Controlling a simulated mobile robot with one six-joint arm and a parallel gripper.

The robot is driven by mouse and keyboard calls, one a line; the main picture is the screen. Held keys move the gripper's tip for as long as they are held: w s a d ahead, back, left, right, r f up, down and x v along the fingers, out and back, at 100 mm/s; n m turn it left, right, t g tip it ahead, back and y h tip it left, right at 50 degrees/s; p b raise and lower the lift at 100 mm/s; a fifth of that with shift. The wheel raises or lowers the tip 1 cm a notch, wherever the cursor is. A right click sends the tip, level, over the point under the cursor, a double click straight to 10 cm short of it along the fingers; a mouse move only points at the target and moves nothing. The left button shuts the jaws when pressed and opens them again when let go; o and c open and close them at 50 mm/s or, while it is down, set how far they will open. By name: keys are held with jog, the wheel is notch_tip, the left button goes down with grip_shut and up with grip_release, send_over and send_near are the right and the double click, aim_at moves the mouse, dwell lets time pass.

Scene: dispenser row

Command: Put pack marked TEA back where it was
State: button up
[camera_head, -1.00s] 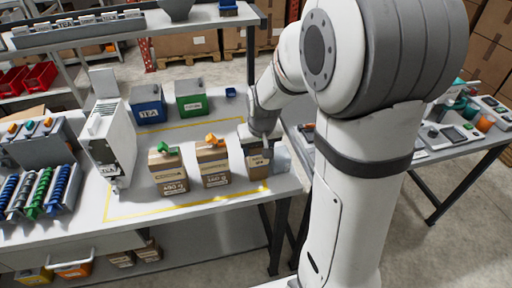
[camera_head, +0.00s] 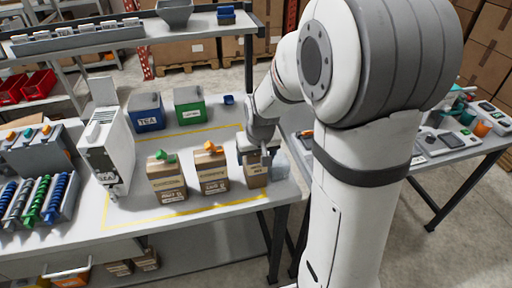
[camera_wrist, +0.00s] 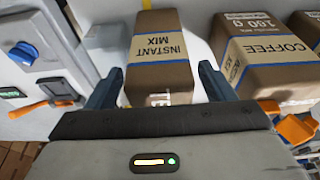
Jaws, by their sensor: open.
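My gripper (camera_head: 257,148) is low over the right end of the bench. In the wrist view its open fingers (camera_wrist: 160,82) stand either side of a brown pack marked INSTANT MIX (camera_wrist: 158,50); I cannot tell whether they touch it. In the head view this pack (camera_head: 256,174) is partly hidden by the gripper. A brown COFFEE pack (camera_wrist: 262,55) with an orange clip stands beside it, also in the head view (camera_head: 212,172). Another brown pack (camera_head: 167,182) with a green clip stands further left. A blue bin marked TEA (camera_head: 147,114) is behind.
A green bin (camera_head: 190,107) and a small blue cup (camera_head: 229,99) stand at the back. A white dispenser (camera_head: 107,150) stands left of the packs. A translucent block (camera_head: 281,165) is close right of the gripper. Yellow tape marks the bench, with bare surface in front.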

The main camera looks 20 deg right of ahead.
jog(key=b+v, duration=0.1)
jog(key=v, duration=1.1)
jog(key=s+f, duration=0.1)
jog(key=s, duration=1.5)
jog(key=shift+f, duration=0.2)
jog(key=shift+a, duration=0.1)
dwell(0.4)
